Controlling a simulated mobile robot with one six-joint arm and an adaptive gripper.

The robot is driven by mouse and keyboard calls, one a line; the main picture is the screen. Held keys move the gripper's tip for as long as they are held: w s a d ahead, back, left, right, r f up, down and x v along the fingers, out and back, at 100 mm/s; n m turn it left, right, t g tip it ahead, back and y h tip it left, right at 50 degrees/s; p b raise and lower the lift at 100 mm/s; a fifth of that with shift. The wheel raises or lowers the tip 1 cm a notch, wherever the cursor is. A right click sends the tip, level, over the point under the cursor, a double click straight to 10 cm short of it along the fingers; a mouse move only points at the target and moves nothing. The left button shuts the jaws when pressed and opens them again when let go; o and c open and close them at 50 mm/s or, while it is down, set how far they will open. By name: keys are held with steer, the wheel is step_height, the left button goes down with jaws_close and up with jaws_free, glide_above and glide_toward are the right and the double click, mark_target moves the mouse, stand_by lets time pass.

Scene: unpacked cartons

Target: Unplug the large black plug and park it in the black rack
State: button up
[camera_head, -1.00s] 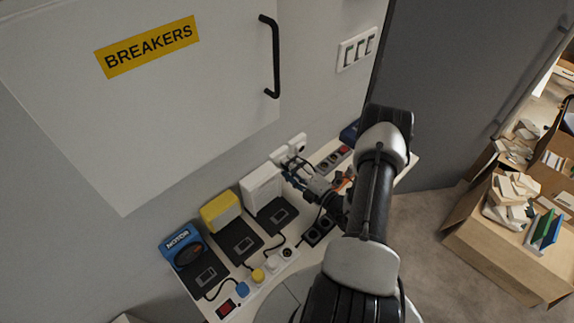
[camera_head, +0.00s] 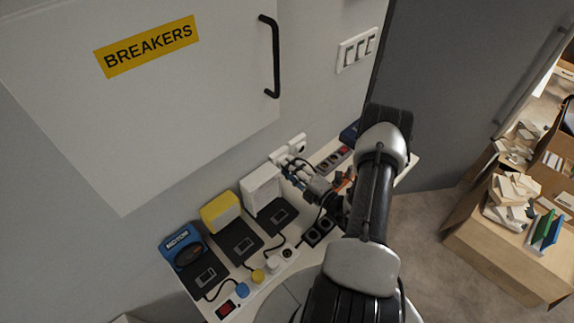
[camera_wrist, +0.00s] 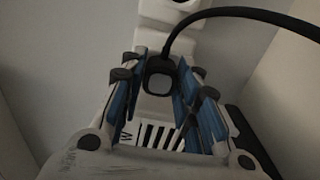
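The large black plug (camera_wrist: 160,76) sits in a white wall socket (camera_wrist: 157,104) in the wrist view, its black cable arching up and to the right. My gripper (camera_wrist: 160,84) straddles the plug, with a blue-padded finger on each side. The fingers are apart, and narrow gaps seem to show beside the plug. In the head view my gripper (camera_head: 287,166) is at the white wall sockets (camera_head: 297,142), and the plug is hidden there. A black rack with round openings (camera_head: 319,231) lies on the shelf below my gripper, partly beside my arm.
The shelf holds a power strip (camera_head: 247,293) with blue, yellow and white plugs, a blue motor box (camera_head: 181,246), a yellow box (camera_head: 220,211) and a white box (camera_head: 261,187). A breaker cabinet (camera_head: 200,110) juts out above. An open carton (camera_head: 500,248) stands at right.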

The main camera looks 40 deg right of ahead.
jaws_close()
steer(key=shift+s, duration=0.15)
steer(key=shift+s+d, duration=0.15)
steer(key=shift+s, duration=1.3)
steer(key=shift+s+d, duration=0.1)
steer(key=shift+s, duration=1.3)
steer(key=shift+a, duration=0.1)
